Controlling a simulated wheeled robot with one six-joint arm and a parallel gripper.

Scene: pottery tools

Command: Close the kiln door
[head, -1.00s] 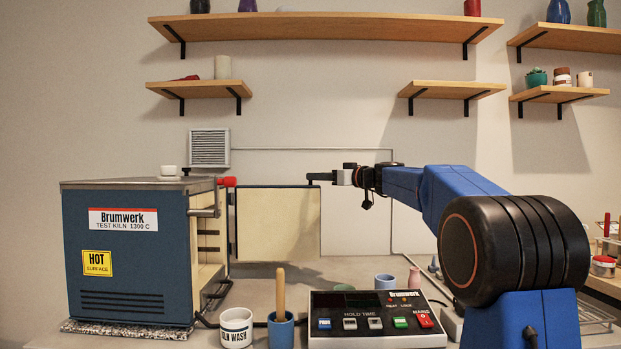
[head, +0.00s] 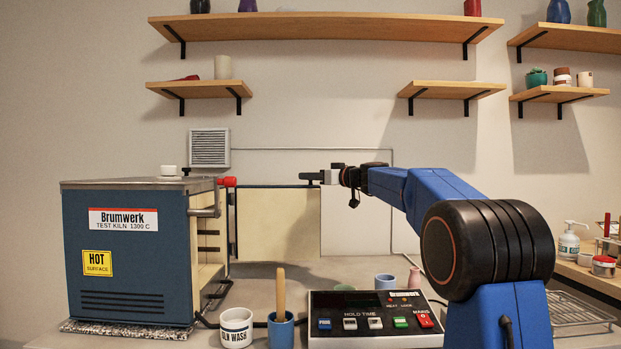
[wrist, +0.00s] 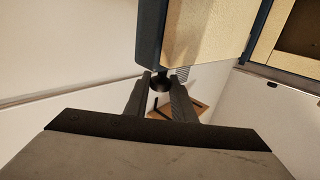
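The blue Brumwerk kiln (head: 125,255) stands at the left in the head view. Its door (head: 277,222) is swung wide open, with the cream inner lining facing me. My gripper (head: 309,176) is at the top of the door's free edge, at the right end. In the wrist view the door (wrist: 205,30) shows as cream lining with a dark edge, just beyond my fingertips. My gripper's fingers (wrist: 163,79) are apart there, with a small dark round part at the door's edge between their tips. I cannot tell whether they touch it.
A control box (head: 375,318), a kiln wash pot (head: 236,327) and a blue cup with a wooden handle (head: 281,328) stand in front. A blue-grey cup (head: 385,281) and a pink vase (head: 414,279) stand behind the box. Shelves (head: 330,27) hang above.

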